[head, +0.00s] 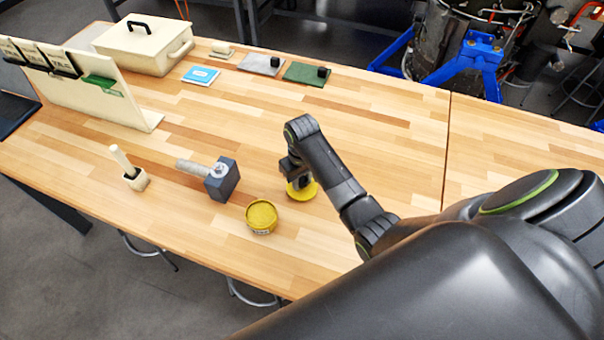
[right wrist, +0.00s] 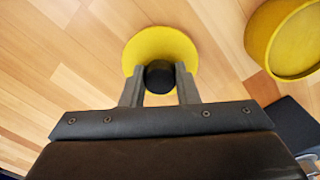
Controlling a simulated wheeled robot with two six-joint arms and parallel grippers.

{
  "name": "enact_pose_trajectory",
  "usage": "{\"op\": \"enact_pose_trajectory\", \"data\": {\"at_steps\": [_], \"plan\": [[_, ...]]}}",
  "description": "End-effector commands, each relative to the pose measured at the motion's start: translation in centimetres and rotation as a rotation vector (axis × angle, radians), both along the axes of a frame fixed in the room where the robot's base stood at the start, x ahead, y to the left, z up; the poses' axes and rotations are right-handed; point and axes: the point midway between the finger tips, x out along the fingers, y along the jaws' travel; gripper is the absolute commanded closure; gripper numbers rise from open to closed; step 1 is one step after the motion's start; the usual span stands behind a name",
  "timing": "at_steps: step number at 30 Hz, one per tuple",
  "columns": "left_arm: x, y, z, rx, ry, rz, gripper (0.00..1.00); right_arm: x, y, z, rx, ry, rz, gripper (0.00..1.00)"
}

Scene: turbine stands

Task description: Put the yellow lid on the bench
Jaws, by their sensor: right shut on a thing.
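The yellow lid (head: 309,191) is a flat disc with a black knob, at the middle right of the bench top (head: 390,150). In the right wrist view the lid (right wrist: 161,47) shows with its black knob between the two fingers. My right gripper (head: 295,178) points down and is shut on that knob; it also shows in the right wrist view (right wrist: 159,85). I cannot tell whether the lid touches the wood or hovers just above it. An open yellow tin (head: 261,218) stands just left of the lid. My left gripper is not in view.
A dark-headed mallet (head: 221,181) lies left of the tin, and a small wooden holder with a stick (head: 134,178) farther left. A cream box (head: 144,45), a sign board (head: 95,98) and small pads (head: 306,73) are farther back. The bench is clear behind the lid.

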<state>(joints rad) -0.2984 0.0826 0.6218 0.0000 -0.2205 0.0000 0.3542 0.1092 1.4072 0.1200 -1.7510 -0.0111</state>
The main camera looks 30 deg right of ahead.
Motion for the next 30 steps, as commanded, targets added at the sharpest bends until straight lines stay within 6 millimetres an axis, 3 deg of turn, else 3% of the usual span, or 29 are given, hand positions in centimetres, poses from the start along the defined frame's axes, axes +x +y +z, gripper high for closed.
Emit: {"op": "enact_pose_trajectory", "data": {"at_steps": [28,29,30], "plan": [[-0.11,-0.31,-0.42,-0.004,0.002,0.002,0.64,-0.01,0.00,-1.29,0.000,0.000,0.000,1.00],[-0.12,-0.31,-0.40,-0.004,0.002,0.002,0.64,0.00,0.00,-1.24,0.000,0.000,0.000,0.68],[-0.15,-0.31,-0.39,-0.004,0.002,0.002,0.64,0.00,0.00,-1.23,0.000,0.000,0.000,0.63]]}}
